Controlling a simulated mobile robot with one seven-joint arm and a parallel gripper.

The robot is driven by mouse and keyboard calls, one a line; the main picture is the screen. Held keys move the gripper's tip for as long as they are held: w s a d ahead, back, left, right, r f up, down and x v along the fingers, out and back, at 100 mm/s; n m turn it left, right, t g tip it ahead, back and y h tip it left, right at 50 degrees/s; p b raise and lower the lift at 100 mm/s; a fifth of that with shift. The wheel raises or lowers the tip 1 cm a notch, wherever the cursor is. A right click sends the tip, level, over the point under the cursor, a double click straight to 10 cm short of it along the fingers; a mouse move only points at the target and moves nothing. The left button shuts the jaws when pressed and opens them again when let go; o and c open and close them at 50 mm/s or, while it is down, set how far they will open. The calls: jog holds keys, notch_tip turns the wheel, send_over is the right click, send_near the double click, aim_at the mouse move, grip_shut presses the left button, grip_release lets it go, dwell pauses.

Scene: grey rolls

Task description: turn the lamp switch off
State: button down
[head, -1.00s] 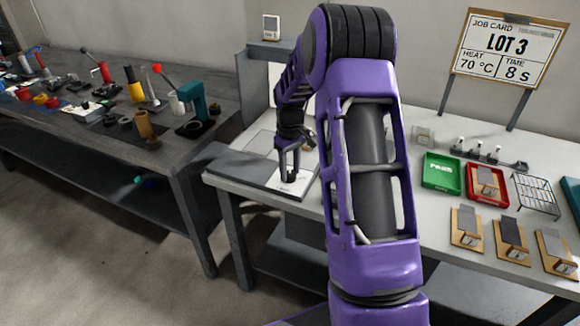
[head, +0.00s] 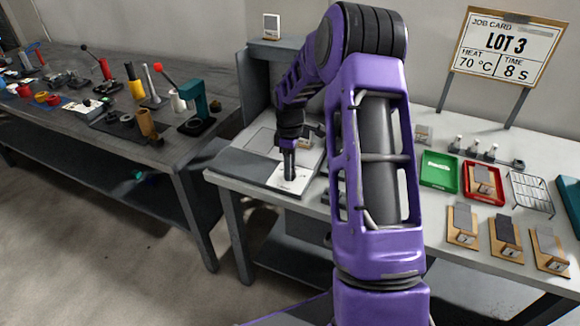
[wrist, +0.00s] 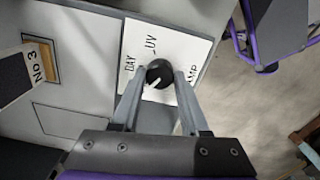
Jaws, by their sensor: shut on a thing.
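The lamp switch is a round black knob (wrist: 159,73) on a white plate (wrist: 185,46) in the wrist view. A white mark on the knob points to the lower left of that picture, below "DAY". My gripper (wrist: 160,82) has one finger on each side of the knob and is shut on it. In the head view my gripper (head: 289,172) points down onto the white plate (head: 297,182) at the bench's left end; the knob is hidden there.
A card marked "No 3" (wrist: 40,64) stands beside the plate. Right of my arm are a green tray (head: 440,170), a red tray (head: 466,183), a wire rack (head: 530,193) and several wooden blocks. A cluttered dark table (head: 185,150) stands left.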

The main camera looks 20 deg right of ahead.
dwell(0.4)
jog(key=shift+c, duration=2)
grip_release()
jog(key=shift+r, duration=0.1)
notch_tip(320, 180, up, 17)
jog(key=p, duration=0.1)
jog(key=shift+r+p, duration=0.15)
jog(key=shift+p, duration=0.2)
